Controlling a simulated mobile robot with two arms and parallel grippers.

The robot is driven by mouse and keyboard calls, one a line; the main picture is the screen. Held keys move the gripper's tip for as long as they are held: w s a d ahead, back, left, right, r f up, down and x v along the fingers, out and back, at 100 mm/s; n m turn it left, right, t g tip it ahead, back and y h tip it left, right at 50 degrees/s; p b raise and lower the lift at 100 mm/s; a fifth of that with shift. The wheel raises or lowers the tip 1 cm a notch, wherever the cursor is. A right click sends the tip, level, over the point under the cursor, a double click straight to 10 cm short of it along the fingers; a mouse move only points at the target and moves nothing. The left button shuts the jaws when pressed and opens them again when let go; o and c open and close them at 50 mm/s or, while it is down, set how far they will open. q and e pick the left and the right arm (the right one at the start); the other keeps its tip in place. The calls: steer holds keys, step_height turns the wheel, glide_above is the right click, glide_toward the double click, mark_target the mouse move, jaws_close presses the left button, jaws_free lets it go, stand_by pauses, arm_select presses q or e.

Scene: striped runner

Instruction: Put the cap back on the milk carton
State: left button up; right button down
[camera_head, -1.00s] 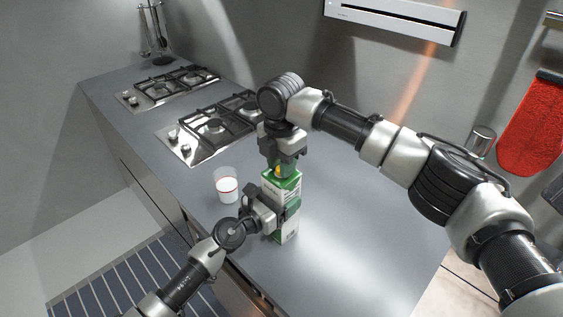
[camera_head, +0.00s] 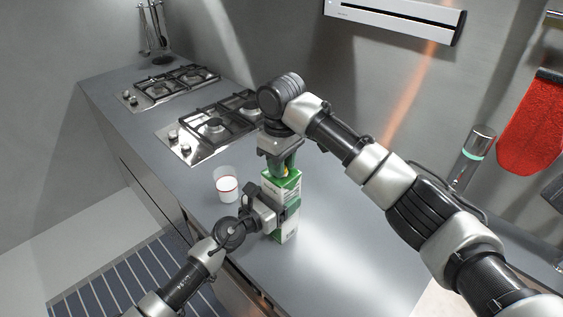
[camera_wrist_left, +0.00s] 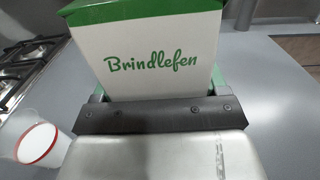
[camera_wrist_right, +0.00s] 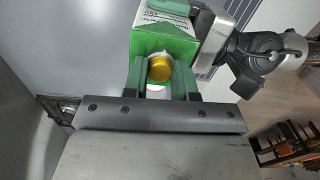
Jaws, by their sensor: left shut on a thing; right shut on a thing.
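The white and green milk carton (camera_head: 281,184) stands upright near the counter's front edge. My left gripper (camera_head: 286,213) is shut around its body. The left wrist view shows the carton's white face (camera_wrist_left: 150,58) with "Brindlefen" lettering. My right gripper (camera_head: 284,166) points down over the carton's green top and is shut on the gold-yellow cap. In the right wrist view the cap (camera_wrist_right: 160,68) sits between the green fingers, in front of the carton's green top (camera_wrist_right: 172,42).
A clear cup (camera_head: 227,187) with white contents and a red band stands left of the carton. Gas hobs (camera_head: 212,127) lie farther back on the grey counter (camera_head: 345,235). The counter right of the carton is clear. A red oven mitt (camera_head: 532,125) hangs at the right.

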steer(key=m, duration=0.4)
steer(key=shift+m, duration=0.3)
steer(key=c, duration=0.8)
jaws_free()
step_height(320, 180, up, 12)
arm_select(q)
steer(key=o, duration=1.7)
